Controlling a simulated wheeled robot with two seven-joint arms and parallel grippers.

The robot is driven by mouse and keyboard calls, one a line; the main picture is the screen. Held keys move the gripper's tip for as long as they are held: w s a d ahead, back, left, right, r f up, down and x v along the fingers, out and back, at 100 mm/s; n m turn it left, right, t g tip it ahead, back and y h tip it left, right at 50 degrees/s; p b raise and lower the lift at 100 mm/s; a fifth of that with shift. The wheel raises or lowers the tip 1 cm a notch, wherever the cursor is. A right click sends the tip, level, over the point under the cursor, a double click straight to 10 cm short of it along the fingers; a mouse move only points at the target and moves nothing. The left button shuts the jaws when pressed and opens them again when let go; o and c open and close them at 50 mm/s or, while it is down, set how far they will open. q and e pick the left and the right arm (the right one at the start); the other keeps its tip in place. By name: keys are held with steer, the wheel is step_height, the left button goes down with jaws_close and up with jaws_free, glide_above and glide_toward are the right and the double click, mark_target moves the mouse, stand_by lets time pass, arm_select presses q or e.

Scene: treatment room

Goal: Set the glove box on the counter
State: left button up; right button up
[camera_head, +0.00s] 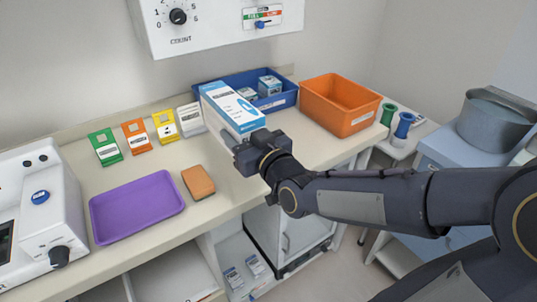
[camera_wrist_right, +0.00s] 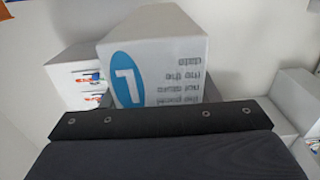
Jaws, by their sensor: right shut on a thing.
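The glove box (camera_head: 232,108), a long white and blue box, is held over the counter (camera_head: 150,172), in front of the blue bin. My right gripper (camera_head: 248,150) is shut on its near end. In the right wrist view the glove box (camera_wrist_right: 160,58) shows a white end with a blue oval logo and printed text. The box hides part of the counter behind it, and I cannot tell whether its underside touches the surface. My left gripper is not in view.
A blue bin (camera_head: 286,99) holding small boxes and an orange bin (camera_head: 340,118) stand at the back. A purple tray (camera_head: 136,207), an orange-brown block (camera_head: 198,182) and several coloured packets lie left of my gripper. A wall unit (camera_head: 215,20) hangs above.

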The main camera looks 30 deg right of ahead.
steer(key=w+d+f, duration=0.1)
steer(key=d+f, duration=0.1)
steer(key=d, duration=0.1)
steer(key=w+d+f, duration=0.2)
steer(key=d+f, duration=0.1)
steer(key=w+d+f, duration=0.2)
steer(key=d+f, duration=0.1)
steer(key=d, duration=0.1)
steer(key=shift+f+p, duration=0.1)
steer(key=shift+p, duration=0.2)
step_height(320, 180, down, 4)
steer(key=shift+w+d+r, duration=0.1)
steer(key=shift+d+r, duration=0.05)
steer(key=shift+b, duration=0.4)
steer(key=o, duration=1.2)
